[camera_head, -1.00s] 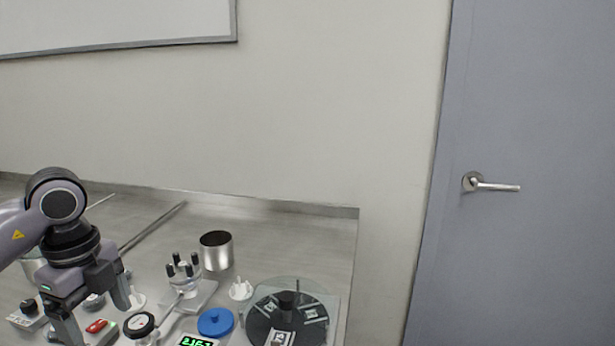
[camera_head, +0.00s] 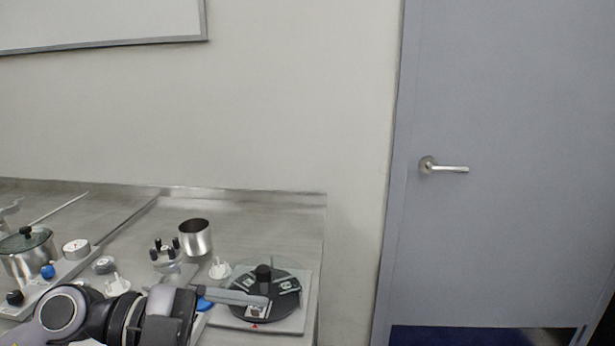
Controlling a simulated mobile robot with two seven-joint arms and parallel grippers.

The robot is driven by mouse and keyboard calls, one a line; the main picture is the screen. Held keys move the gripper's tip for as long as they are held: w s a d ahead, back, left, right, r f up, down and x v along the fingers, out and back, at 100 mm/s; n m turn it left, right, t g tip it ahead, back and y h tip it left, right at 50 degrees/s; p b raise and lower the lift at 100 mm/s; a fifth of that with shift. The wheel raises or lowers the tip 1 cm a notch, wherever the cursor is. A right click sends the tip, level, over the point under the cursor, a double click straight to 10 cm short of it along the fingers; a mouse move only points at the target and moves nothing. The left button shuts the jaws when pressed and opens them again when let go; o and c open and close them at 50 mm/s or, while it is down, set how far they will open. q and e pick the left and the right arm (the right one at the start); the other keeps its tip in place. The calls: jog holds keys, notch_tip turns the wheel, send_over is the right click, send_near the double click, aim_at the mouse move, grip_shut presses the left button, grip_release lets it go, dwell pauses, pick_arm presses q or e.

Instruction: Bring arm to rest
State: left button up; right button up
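My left arm comes in along the bottom left. Its gripper (camera_head: 262,300) lies nearly level and points right, in front of the round black turntable-like device (camera_head: 287,307) on its square plate. I see one long grey finger clearly; the other is hidden or lined up with it, so I cannot tell whether the gripper is open or shut. Nothing shows held at its tip. I cannot tell whether the finger touches the device or only passes in front of it. My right gripper is not in view.
The steel bench (camera_head: 250,212) holds a metal cup (camera_head: 195,238), a small stand with black posts (camera_head: 165,252), a white knobbed piece (camera_head: 220,268), a lidded pot (camera_head: 28,250) and a partly hidden blue disc (camera_head: 205,304). A grey door (camera_head: 500,240) stands right, beyond the bench's end.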

pick_arm(q)
jog(key=w+a+r+n+t+h, duration=0.25)
jog(key=r+n+t, duration=0.45)
jog(key=n+t, duration=0.45)
jog(key=w+a+f+n+t+y, duration=0.3)
jog(key=a+f+n+t+y, duration=0.3)
jog(key=a+f+n+y, duration=0.85)
jog(key=s+d+f+g+y, duration=0.1)
jog(key=s+f+g+y, duration=0.4)
jog(key=s+f+g, duration=0.5)
jog(key=s+d+f+m+g+h, duration=0.15)
jog(key=s+f+g, duration=0.35)
jog(key=s+f, duration=0.5)
jog(key=w+d+f+t+h, duration=0.2)
jog(key=w+d+f+t, duration=0.1)
jog(key=f+t, duration=0.3)
jog(key=shift+w+f+t+p, duration=0.25)
jog(key=shift+w+t+p, duration=0.1)
jog(key=shift+w, duration=0.5)
